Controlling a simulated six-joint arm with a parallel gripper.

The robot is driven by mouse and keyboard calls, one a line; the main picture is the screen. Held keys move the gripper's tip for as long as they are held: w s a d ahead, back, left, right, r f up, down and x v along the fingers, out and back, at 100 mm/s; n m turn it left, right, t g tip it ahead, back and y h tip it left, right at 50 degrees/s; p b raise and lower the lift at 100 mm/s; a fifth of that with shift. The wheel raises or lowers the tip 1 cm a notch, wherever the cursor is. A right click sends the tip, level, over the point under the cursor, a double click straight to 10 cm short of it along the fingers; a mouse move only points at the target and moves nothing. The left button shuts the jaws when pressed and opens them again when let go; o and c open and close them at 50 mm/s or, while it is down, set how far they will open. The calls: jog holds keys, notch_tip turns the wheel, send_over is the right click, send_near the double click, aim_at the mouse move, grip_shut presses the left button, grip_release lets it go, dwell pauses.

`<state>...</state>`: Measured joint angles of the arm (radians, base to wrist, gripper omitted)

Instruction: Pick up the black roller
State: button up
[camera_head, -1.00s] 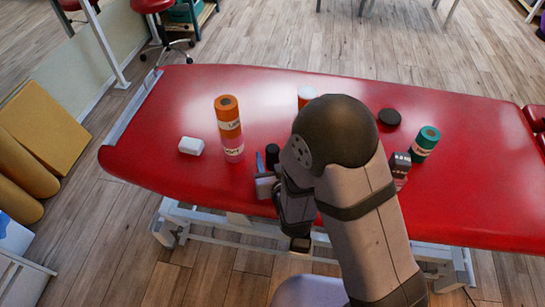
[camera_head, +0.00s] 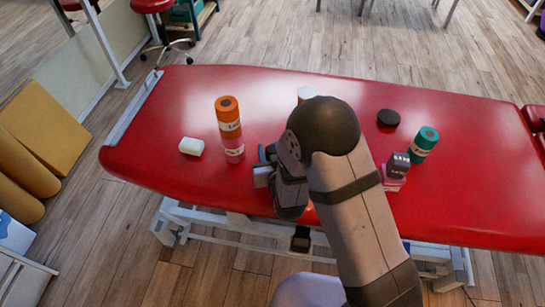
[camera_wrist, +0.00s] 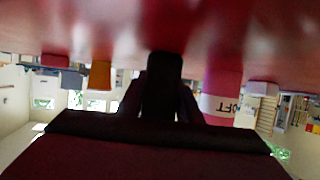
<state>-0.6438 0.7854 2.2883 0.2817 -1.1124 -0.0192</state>
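The black roller (camera_wrist: 162,85) shows in the wrist view as a dark upright cylinder between the two dark fingers of my gripper (camera_wrist: 162,108). The wrist picture is upside down, with the red table surface at the top. The fingers lie close along both sides of the roller; whether they press on it is too dark to tell. There the roller is hidden behind my gripper and arm.
A white block (camera_head: 191,146) lies farther left. A black disc (camera_head: 388,118), a teal roller (camera_head: 424,142) and a dark block (camera_head: 398,164) on a pink roller are right.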

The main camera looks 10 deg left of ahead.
jog(key=c, duration=0.5)
jog(key=shift+r, duration=0.2)
notch_tip(320, 180, up, 10)
jog(key=shift+f+p, duration=0.15)
jog(key=shift+p, duration=0.2)
